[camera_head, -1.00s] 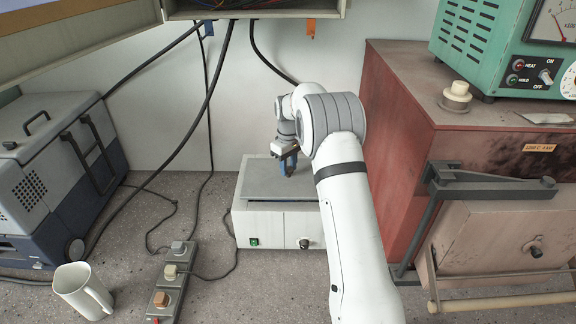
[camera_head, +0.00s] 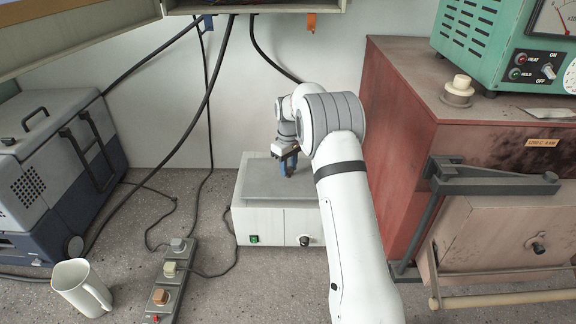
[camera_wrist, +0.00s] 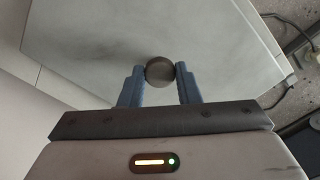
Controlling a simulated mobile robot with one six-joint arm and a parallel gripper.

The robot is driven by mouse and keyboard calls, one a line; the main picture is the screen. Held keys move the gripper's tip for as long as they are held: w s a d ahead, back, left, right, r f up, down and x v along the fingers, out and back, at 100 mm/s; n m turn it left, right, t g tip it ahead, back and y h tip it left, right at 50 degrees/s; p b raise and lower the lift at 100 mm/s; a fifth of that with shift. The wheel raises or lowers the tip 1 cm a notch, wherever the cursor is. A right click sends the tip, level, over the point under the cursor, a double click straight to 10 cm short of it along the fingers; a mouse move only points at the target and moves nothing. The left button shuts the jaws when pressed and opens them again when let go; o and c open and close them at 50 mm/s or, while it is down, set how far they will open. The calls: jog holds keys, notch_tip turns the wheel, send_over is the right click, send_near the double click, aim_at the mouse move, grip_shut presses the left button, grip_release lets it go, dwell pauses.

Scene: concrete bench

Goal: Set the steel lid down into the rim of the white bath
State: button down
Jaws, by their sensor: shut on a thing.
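The steel lid (camera_head: 262,178) is a flat grey plate lying level at the top of the white bath (camera_head: 270,222). My gripper (camera_head: 288,168) is above the lid. In the wrist view its blue fingers (camera_wrist: 160,78) are shut on the lid's round dark knob (camera_wrist: 160,68), with the lid's grey surface (camera_wrist: 220,45) spread behind it.
A red furnace (camera_head: 400,150) with a hinged door stands close on the right, a green meter box (camera_head: 500,45) on top. A power strip (camera_head: 170,275) and white mug (camera_head: 82,287) are at front left. A blue-grey case (camera_head: 50,170) stands far left. Cables hang behind.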

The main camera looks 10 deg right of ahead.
aim_at(289, 169)
jog(key=shift+f, duration=0.25)
dwell(0.4)
jog(key=shift+f+b, duration=0.3)
jog(key=c, duration=1)
grip_release()
jog(key=shift+o, duration=0.5)
jog(key=o, duration=0.5)
jog(key=shift+r+p, duration=2.65)
jog(key=shift+r, duration=1.85)
